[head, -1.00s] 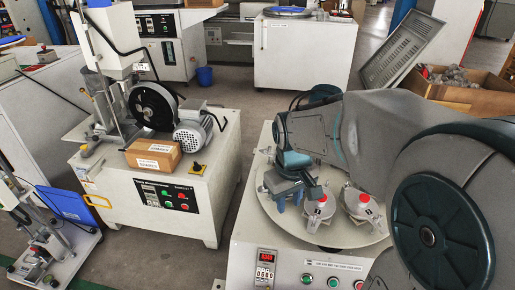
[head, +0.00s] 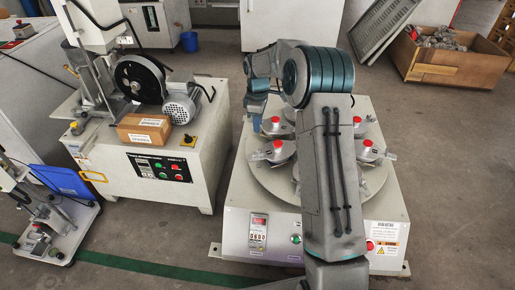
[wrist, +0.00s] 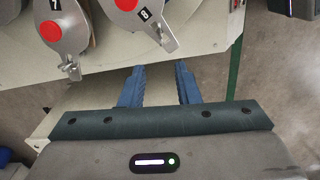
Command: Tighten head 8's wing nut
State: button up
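Head 8 is a round silver cap with a red knob (wrist: 125,4) and a black "8" label, at the top of the wrist view and partly cut off. Its clamp arm with a small metal wing nut (wrist: 166,40) points toward my gripper. My gripper (wrist: 160,68) has its two blue fingers apart with nothing between them. The fingertips are below the wing nut in the wrist view, apart from it. In the head view my gripper (head: 256,108) hangs at the left edge of the turntable (head: 285,190). I cannot tell there which head is number 8.
Head 7 (wrist: 62,30) sits left of head 8 in the wrist view. Several red-knobbed heads stand on the turntable. A control panel (head: 258,232) is on the machine's front. A second machine with a cardboard box (head: 143,130) stands left, across a narrow gap of floor.

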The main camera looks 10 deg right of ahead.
aim_at(259, 153)
notch_tip(259, 153, down, 14)
jog(key=b, duration=0.5)
jog(key=shift+r, duration=0.25)
jog(key=shift+c, duration=0.3)
grip_shut()
